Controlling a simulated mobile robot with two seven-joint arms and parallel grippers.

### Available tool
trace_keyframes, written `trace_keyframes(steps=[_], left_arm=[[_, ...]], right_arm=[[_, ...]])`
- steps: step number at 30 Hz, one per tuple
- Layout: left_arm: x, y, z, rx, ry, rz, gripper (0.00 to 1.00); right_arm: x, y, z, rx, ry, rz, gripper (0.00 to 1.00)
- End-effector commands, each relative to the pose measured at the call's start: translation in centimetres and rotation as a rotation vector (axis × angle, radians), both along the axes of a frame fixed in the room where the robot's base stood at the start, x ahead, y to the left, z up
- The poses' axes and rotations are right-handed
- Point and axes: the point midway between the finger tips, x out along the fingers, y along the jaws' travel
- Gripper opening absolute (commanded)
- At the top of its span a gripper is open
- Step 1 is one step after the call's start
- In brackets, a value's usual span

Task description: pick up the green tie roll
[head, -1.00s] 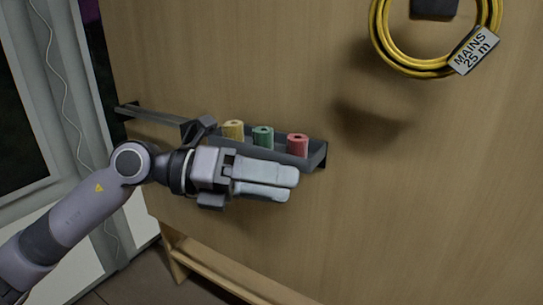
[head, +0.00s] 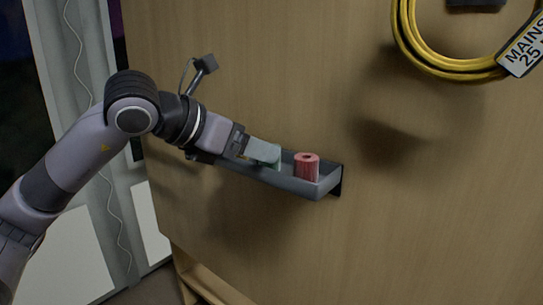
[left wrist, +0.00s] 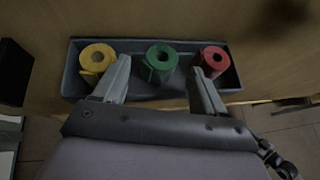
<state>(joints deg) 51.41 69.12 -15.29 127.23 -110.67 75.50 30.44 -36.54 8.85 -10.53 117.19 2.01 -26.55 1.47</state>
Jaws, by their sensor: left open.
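The green tie roll (left wrist: 160,60) stands upright in the middle of a grey tray (left wrist: 140,88), between a yellow roll (left wrist: 97,60) and a red roll (left wrist: 212,60). My left gripper (left wrist: 160,66) is open, with one finger on each side of the green roll in the left wrist view. The left finger lies between yellow and green, the right one between green and red. I cannot tell whether the fingers touch the roll. In the head view my left gripper (head: 265,153) hides most of the green and yellow rolls, while the red roll (head: 307,167) shows clearly.
The tray (head: 317,190) is fixed to a wooden panel (head: 420,220). A coiled yellow cable (head: 415,50) with a label reading "MAINS" (head: 524,50) hangs on the panel at upper right. The panel below the tray is clear.

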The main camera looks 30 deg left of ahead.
Motion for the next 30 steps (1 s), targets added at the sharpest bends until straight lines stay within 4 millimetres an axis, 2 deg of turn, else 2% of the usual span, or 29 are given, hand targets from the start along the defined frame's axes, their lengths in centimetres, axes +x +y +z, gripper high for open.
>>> trace_keyframes(steps=[9,18,23,24,30], left_arm=[[3.6,-1.2,-1.5,-0.004,0.002,-0.001,0.71],[4.0,-1.3,-1.8,0.000,0.000,-0.001,0.71],[4.0,-1.3,-1.8,0.000,0.000,-0.001,0.19],[4.0,-1.3,-1.8,0.000,0.000,-0.001,0.15],[4.0,-1.3,-1.8,0.000,0.000,-0.001,0.15]], right_arm=[[-0.3,0.1,0.4,0.004,0.009,-0.002,0.70],[0.0,0.1,0.6,0.004,0.002,-0.003,0.70],[0.1,0.1,0.7,0.004,-0.001,-0.002,0.70],[0.1,0.1,0.7,0.004,-0.001,-0.002,0.70],[0.1,0.1,0.7,0.004,-0.002,-0.003,0.70]])
